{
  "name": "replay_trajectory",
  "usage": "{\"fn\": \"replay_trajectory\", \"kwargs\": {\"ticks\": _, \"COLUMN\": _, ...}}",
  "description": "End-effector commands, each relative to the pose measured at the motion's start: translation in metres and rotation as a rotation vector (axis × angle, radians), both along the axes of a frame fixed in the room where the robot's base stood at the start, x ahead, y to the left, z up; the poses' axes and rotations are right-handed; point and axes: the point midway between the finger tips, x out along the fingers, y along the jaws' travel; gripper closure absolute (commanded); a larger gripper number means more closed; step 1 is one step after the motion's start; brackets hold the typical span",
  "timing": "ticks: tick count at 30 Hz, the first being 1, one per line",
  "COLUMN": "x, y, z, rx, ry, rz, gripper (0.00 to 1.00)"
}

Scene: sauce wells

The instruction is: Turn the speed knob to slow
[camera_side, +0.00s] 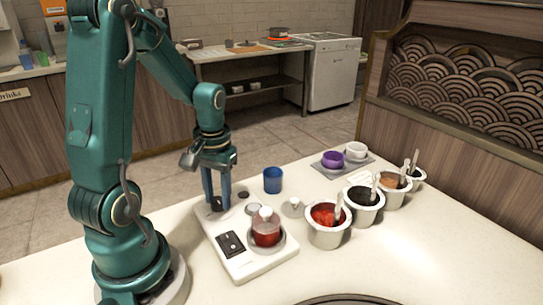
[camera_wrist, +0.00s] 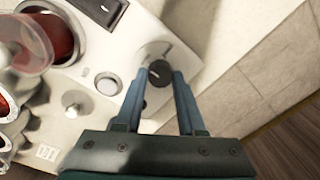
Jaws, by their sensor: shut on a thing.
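The white machine (camera_side: 233,262) stands on the pale counter. Its black knob (camera_wrist: 160,73) sits on a round grey plate near one end, and no readable speed marking shows beside it. My gripper (camera_wrist: 160,75) points down with its two blue fingers on either side of the knob, shut on it. In the side view my gripper (camera_side: 216,205) is low over the machine's far left end, and its fingers hide much of the knob. A cup of red sauce (camera_side: 266,232) sits on the machine, with a black switch panel (camera_side: 231,244) beside it.
A round grey button (camera_wrist: 108,84) lies near the knob. A blue cup (camera_side: 272,180) and a small lidded metal piece (camera_side: 293,207) stand close behind the machine. Several sauce wells, including a red one (camera_side: 326,226), line the counter to the right.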

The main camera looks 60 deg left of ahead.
Motion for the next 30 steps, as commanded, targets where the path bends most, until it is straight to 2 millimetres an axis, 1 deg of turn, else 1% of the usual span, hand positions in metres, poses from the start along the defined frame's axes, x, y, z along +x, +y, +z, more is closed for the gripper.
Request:
{"fn": "replay_trajectory", "kwargs": {"ticks": 5, "x": 0.001, "y": 0.001, "z": 0.001, "rx": 0.002, "ry": -0.005, "rz": 0.003, "gripper": 1.0}}
{"fn": "replay_trajectory", "kwargs": {"ticks": 6, "x": 0.001, "y": 0.001, "z": 0.001, "rx": 0.002, "ry": -0.005, "rz": 0.003, "gripper": 0.46}}
{"fn": "replay_trajectory", "kwargs": {"ticks": 7, "x": 0.001, "y": 0.001, "z": 0.0, "rx": 0.002, "ry": -0.004, "rz": 0.002, "gripper": 0.35}}
{"fn": "replay_trajectory", "kwargs": {"ticks": 8, "x": 0.001, "y": 0.001, "z": 0.0, "rx": 0.002, "ry": -0.004, "rz": 0.002, "gripper": 0.31}}
{"fn": "replay_trajectory", "kwargs": {"ticks": 16, "x": 0.0, "y": 0.0, "z": 0.0, "rx": 0.001, "ry": -0.002, "rz": 0.0, "gripper": 0.31}}
{"fn": "replay_trajectory", "kwargs": {"ticks": 19, "x": 0.001, "y": 0.001, "z": 0.004, "rx": 0.002, "ry": -0.003, "rz": 0.0, "gripper": 0.31}}
{"fn": "replay_trajectory", "kwargs": {"ticks": 27, "x": 0.003, "y": 0.0, "z": 0.037, "rx": 0.005, "ry": -0.007, "rz": 0.0, "gripper": 0.31}}
{"fn": "replay_trajectory", "kwargs": {"ticks": 30, "x": 0.002, "y": -0.001, "z": 0.046, "rx": 0.004, "ry": -0.006, "rz": 0.0, "gripper": 0.31}}
